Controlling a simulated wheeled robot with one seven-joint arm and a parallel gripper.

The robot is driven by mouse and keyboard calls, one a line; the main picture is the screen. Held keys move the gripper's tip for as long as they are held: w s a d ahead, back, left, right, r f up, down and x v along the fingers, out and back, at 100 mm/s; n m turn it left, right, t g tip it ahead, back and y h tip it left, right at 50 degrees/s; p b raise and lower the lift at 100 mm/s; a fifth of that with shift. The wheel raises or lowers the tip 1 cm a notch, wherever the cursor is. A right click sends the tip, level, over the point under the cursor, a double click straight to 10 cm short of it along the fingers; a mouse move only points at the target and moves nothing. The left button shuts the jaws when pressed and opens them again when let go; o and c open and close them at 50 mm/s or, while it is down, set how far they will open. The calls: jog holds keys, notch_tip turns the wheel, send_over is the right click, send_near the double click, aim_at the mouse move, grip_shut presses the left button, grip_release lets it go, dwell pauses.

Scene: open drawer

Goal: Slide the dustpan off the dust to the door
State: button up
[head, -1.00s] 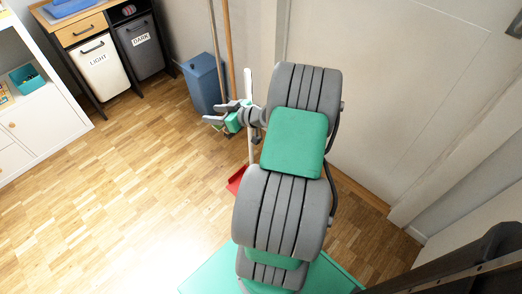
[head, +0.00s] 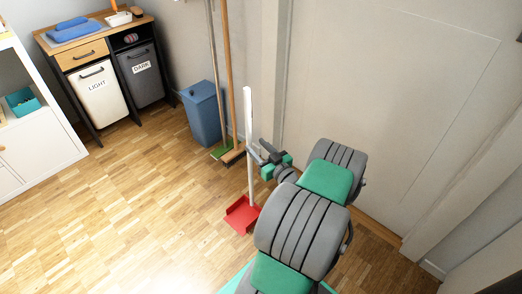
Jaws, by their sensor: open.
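The dustpan has a red pan (head: 243,215) flat on the wooden floor and a long white handle (head: 249,125) standing upright from it. My gripper (head: 257,154) is open beside the handle, at about its mid-height in the picture. The fingers point left towards the handle; I cannot tell whether they touch it or reach around it. The pale door (head: 390,95) is at the right, behind my arm. I see no dust on the floor; any under the pan or behind my arm is hidden.
A blue bin (head: 203,112) stands at the back wall, with a green-headed broom (head: 221,150) and a brown-headed broom (head: 233,154) near the handle. A cabinet with light (head: 97,95) and dark (head: 142,75) bins is at the back left. The floor at left is clear.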

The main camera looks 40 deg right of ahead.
aim_at(250, 141)
jog(key=w, duration=0.1)
jog(key=w+b, duration=0.1)
jog(key=w, duration=0.2)
jog(key=shift+w+d+f, duration=0.1)
jog(key=shift+w+d, duration=0.15)
jog(key=shift+d, duration=0.05)
jog(key=shift+w+d+b, duration=0.15)
jog(key=shift+w+b, duration=0.15)
jog(key=shift+w, duration=0.25)
grip_shut()
dwell(0.7)
